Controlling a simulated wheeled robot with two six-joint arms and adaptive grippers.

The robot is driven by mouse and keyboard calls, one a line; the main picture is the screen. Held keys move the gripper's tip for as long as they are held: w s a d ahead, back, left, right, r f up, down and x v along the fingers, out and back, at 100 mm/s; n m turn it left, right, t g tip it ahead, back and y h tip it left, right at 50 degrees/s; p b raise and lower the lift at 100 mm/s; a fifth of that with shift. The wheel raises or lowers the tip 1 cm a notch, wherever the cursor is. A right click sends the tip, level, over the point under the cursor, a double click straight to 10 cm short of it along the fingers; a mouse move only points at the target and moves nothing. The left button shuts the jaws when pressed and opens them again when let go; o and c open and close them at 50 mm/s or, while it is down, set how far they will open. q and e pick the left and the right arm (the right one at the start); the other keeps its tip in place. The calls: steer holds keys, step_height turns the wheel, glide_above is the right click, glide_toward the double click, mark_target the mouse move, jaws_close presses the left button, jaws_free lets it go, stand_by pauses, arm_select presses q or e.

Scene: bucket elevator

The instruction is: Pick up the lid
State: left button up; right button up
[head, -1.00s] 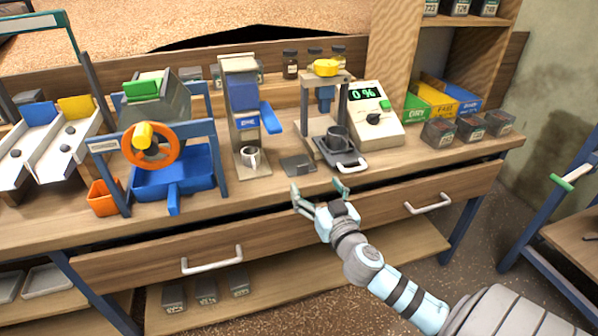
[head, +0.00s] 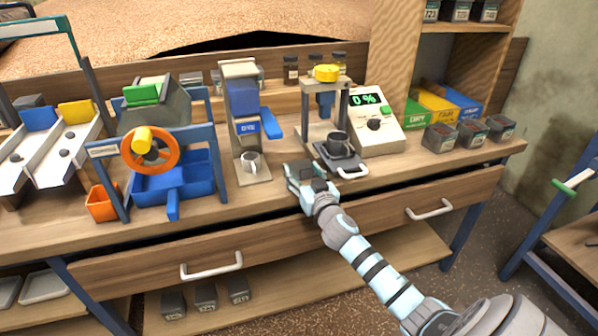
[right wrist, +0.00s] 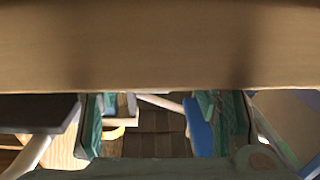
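My right gripper (head: 304,174) is low over the front of the bench, in front of the press. It covers the spot where a flat dark grey plate, likely the lid (head: 298,166), lay in the earlier head view. Only a small dark patch shows there now, and I cannot tell whether the fingers touch it. In the right wrist view the two green fingers (right wrist: 165,125) stand wide apart, and I see nothing gripped between them. My left gripper is not in view.
The press (head: 326,105) holds a dark cup (head: 338,143) on a tray with a white handle (head: 352,172), close right of my gripper. The meter (head: 375,120) reads 0 %.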

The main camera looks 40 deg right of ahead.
steer(key=c, duration=0.7)
steer(key=shift+o, duration=0.2)
